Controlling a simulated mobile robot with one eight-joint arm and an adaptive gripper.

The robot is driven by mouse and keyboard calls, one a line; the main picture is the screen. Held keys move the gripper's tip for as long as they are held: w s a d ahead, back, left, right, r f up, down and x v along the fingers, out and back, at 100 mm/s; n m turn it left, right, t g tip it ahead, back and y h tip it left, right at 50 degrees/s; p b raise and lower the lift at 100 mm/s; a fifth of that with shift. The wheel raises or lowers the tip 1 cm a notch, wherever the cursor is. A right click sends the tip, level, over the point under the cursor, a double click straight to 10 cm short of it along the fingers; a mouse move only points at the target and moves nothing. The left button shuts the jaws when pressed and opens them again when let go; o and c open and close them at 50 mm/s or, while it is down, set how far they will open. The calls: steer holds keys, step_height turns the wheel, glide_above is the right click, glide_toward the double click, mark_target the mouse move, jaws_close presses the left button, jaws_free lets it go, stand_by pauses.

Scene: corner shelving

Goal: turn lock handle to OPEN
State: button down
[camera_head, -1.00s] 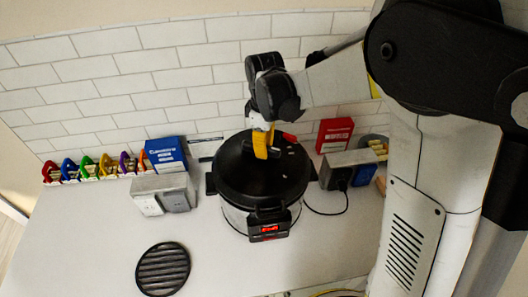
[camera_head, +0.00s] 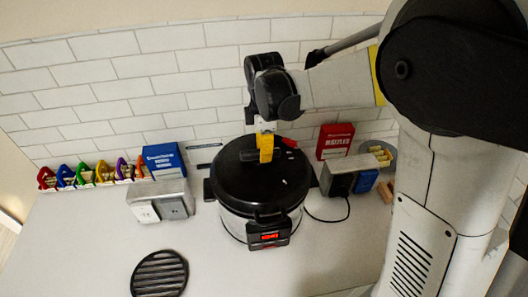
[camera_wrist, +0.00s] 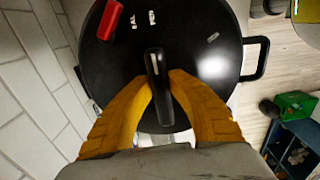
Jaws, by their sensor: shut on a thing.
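A pressure cooker (camera_head: 232,182) with a black lid stands on the counter near the tiled wall. Its lid (camera_wrist: 205,110) fills the middle of the wrist view. A black lock handle (camera_wrist: 157,80) stands up from the lid's centre. My gripper (camera_wrist: 161,88) has its two yellow fingers on either side of the handle, closed on its near end. My gripper also shows over the lid in the head view (camera_head: 265,157). A red piece (camera_wrist: 110,19) sits near the lid's rim, with small white markings (camera_wrist: 150,17) beside it; their lettering is too small to read surely.
A grey socket box (camera_head: 160,200) stands left of the cooker, another (camera_head: 345,180) to its right. A blue box (camera_head: 164,158), a red box (camera_head: 335,140) and several coloured clips (camera_head: 85,174) line the wall. A black round trivet (camera_head: 160,274) lies in front.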

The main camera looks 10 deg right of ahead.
steer(key=c, duration=1.3)
jaws_free()
steer(key=shift+o, duration=0.2)
step_height(320, 180, up, 12)
